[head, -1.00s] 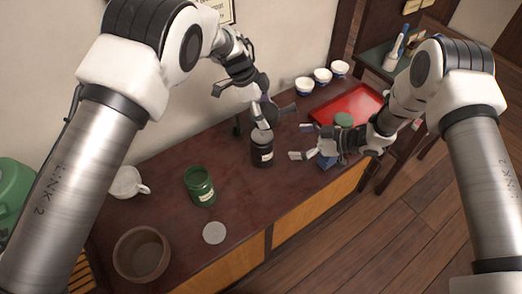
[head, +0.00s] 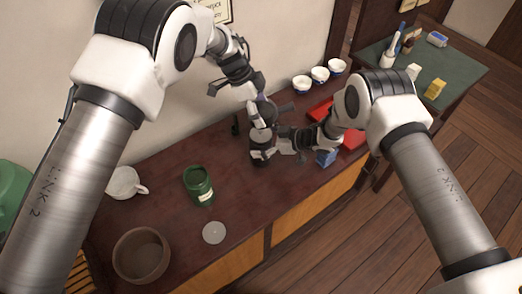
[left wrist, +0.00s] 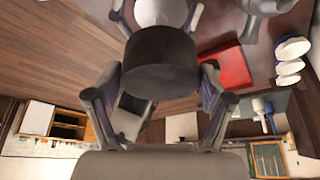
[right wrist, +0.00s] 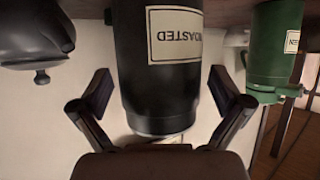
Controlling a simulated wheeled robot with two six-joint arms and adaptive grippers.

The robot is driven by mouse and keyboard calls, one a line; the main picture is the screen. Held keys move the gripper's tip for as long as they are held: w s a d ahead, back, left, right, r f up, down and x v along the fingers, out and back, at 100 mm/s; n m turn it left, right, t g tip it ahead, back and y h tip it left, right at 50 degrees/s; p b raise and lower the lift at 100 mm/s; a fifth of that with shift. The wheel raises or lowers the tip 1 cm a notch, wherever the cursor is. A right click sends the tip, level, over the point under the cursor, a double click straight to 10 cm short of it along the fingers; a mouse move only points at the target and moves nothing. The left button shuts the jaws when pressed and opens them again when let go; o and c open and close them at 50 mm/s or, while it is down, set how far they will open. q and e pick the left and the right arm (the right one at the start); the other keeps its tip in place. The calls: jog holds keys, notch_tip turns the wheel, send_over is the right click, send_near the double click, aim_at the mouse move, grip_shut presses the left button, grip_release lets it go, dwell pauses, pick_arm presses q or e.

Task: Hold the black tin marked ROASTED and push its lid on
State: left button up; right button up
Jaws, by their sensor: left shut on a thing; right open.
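The black tin marked ROASTED (head: 260,156) stands on the dark table in the head view. In the right wrist view the tin (right wrist: 160,85) is large, its label upside down. My left gripper (head: 262,122) is directly above the tin. It is shut on a dark round piece, which looks like the black lid (left wrist: 160,65). Whether the lid touches the tin's rim is hidden. My right gripper (right wrist: 160,95) is open, with the tin between or just beyond its fingers. No finger clearly presses on the tin.
A green tin (head: 199,188) stands left of the black tin, with a grey disc (head: 214,232) in front. A brown pot (head: 141,255), a white cup (head: 124,183), a blue object (head: 326,157), a red tray (head: 355,138) and white bowls (head: 320,74) are around. The table's front middle is clear.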

aim_at(266, 134)
jog(key=c, duration=1.7)
pick_arm(q)
jog(key=shift+w+a+f, duration=0.1)
jog(key=shift+f, duration=1.15)
jog(key=shift+a+f, duration=0.1)
jog(key=shift+f, duration=1.15)
jog(key=shift+f, duration=0.9)
jog(key=shift+f, duration=0.7)
jog(key=shift+f, duration=0.1)
jog(key=shift+c, duration=0.4)
jog(key=shift+r, duration=0.6)
